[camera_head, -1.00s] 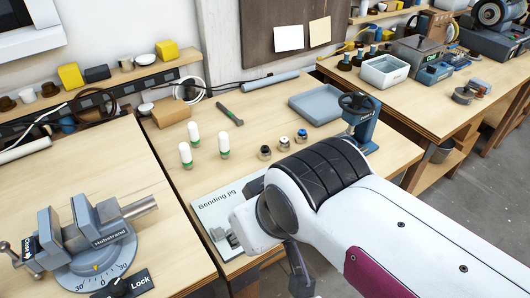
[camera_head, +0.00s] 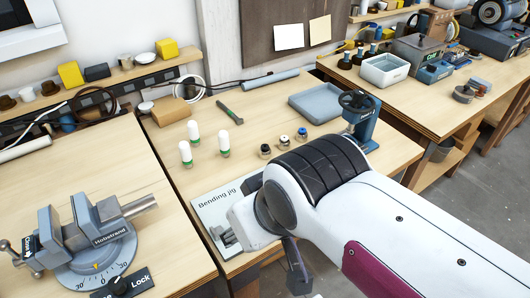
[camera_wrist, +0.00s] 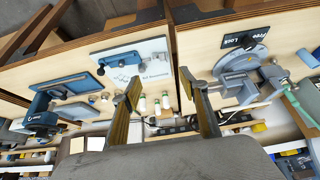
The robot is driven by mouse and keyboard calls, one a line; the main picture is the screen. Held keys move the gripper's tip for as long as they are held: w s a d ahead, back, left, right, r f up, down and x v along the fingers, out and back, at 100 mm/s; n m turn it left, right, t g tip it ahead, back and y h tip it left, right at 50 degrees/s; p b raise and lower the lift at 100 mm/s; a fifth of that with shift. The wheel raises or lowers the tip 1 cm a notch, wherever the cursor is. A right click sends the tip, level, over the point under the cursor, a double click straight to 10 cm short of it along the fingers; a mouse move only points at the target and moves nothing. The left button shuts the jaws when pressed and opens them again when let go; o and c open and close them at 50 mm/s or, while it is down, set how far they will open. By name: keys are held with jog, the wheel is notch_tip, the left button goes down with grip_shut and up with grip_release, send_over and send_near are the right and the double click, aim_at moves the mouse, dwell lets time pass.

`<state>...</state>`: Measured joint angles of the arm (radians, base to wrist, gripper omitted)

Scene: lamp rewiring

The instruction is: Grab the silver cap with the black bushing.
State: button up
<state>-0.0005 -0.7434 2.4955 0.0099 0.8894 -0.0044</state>
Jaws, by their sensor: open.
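Three small caps stand in a slanting row on the middle bench in the head view. The nearest, leftmost cap (camera_head: 265,151) has a black top; its metal looks dark, and I cannot tell whether it is silver. The middle cap (camera_head: 284,142) has a white top, and the farthest cap (camera_head: 302,134) has a blue one. They are tiny in the wrist view. My gripper (camera_wrist: 162,90) is open and empty, its two fingers spread wide above the bench front. It is apart from the caps, and my arm hides most of it in the head view.
Several white-and-green bulbs (camera_head: 223,141) stand left of the caps. The bending jig board (camera_head: 215,205) lies in front, a grey tray (camera_head: 315,108) behind, and a blue press (camera_head: 362,125) to the right. A vise (camera_head: 90,235) sits on the left bench.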

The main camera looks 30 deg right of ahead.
jog(key=w+a+r+m+t+y, duration=0.1)
jog(key=w+a+r+t, duration=0.15)
jog(key=w, duration=0.45)
jog(key=w+a+r+t, duration=0.1)
jog(key=w+r, duration=0.3)
jog(key=w, duration=0.2)
jog(key=w+a+r+m+t+y, duration=0.1)
jog(key=w+a+r, duration=0.15)
jog(key=w, duration=0.45)
jog(key=w+d+r+m+t+h, duration=0.2)
jog(key=w+d, duration=0.2)
jog(key=w, duration=0.5)
jog(key=w+d+r+m+t+h, duration=0.2)
jog(key=w+d+r+m, duration=0.15)
jog(key=w, duration=0.45)
jog(key=w+d+f+m+g+h, duration=0.5)
jog(key=d+f+h, duration=0.35)
jog(key=d, duration=0.35)
jog(key=s+d+f+m+g+h, duration=0.1)
jog(key=s+d+f+m+g, duration=0.1)
jog(key=s+f+g, duration=0.2)
jog(key=s+d+f+m+g+h, duration=0.2)
jog(key=s+f+m+g, duration=0.1)
jog(key=f, duration=0.7)
jog(key=shift+s+d+f+g, duration=0.4)
jog(key=shift+s+g, duration=0.45)
jog(key=shift+g, duration=0.3)
